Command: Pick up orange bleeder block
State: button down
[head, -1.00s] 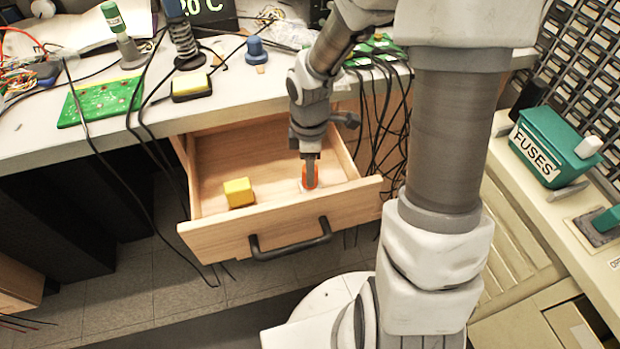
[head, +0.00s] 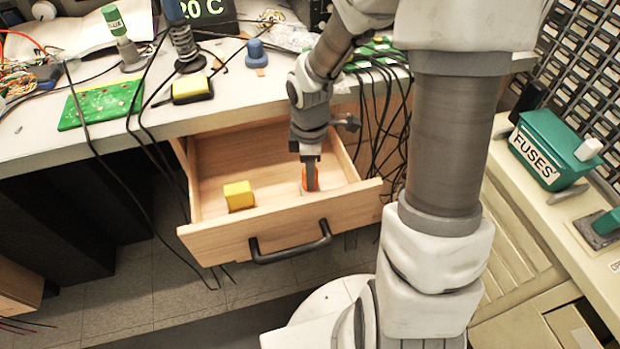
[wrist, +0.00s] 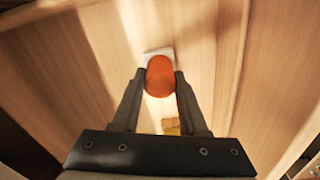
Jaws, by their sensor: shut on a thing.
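The orange bleeder block (head: 310,180) is in the open wooden drawer (head: 215,243), toward its right side. In the wrist view the block (wrist: 159,76) shows a rounded orange top with a pale base behind it. My gripper (wrist: 160,84) has one finger on each side of the orange part and is shut on it. In the head view my gripper (head: 310,178) reaches down into the drawer and partly hides the block. I cannot tell whether the block's base touches the drawer floor.
A yellow block (head: 239,195) lies in the drawer, left of my gripper. The drawer's front with its black handle (head: 290,246) and its side walls surround the block. Black cables (head: 385,120) hang to the right. The bench (head: 40,140) is cluttered above.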

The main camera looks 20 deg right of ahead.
notch_tip(320, 180, up, 10)
jog(key=p, duration=0.4)
jog(key=c, duration=1.2)
grip_release()
grip_shut()
